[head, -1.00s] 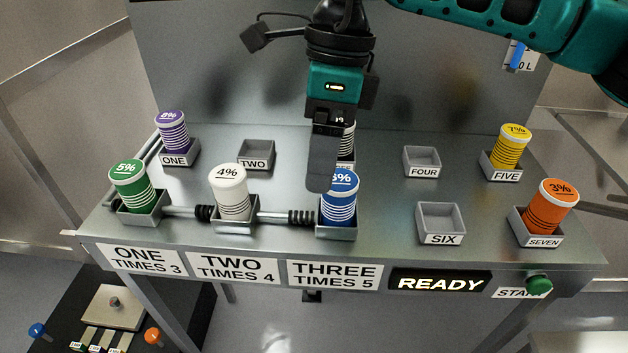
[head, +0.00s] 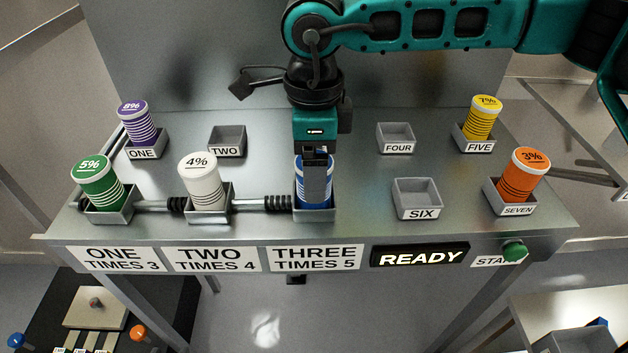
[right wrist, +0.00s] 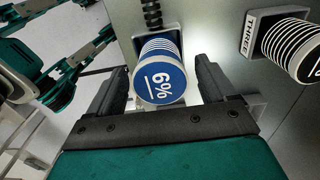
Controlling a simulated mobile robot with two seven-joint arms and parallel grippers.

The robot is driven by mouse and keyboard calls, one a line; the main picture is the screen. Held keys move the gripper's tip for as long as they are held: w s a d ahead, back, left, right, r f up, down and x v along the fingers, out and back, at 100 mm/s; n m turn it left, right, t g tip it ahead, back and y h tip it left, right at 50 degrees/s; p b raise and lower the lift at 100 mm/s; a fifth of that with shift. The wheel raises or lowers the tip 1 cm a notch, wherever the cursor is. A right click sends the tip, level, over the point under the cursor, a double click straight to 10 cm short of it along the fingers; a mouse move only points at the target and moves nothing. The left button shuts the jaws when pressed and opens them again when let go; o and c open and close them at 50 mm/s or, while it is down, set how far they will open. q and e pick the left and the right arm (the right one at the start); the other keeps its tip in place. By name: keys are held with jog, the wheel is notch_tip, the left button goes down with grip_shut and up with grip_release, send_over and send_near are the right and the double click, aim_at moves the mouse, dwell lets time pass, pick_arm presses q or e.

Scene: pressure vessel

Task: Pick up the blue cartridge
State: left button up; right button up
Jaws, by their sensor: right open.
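The blue cartridge (head: 301,190) stands upright in the front tray above the THREE TIMES 5 label, partly hidden by my right gripper (head: 315,180). In the right wrist view the blue cartridge (right wrist: 160,80), its lid marked 6%, sits between the two spread fingers of my right gripper (right wrist: 162,68). Gaps show beside the lid, so the gripper is open around the cartridge. One finger covers part of its front in the head view. My left gripper is not in view.
Green (head: 98,183) and white (head: 204,181) cartridges stand in front trays to the left. A black-striped cartridge (right wrist: 295,45) stands by the THREE label. Trays FOUR (head: 396,138) and SIX (head: 416,200) are empty.

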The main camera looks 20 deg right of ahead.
jog(key=shift+f, duration=1.25)
jog(key=c, duration=1.4)
jog(key=shift+o, duration=0.2)
jog(key=shift+r, duration=0.1)
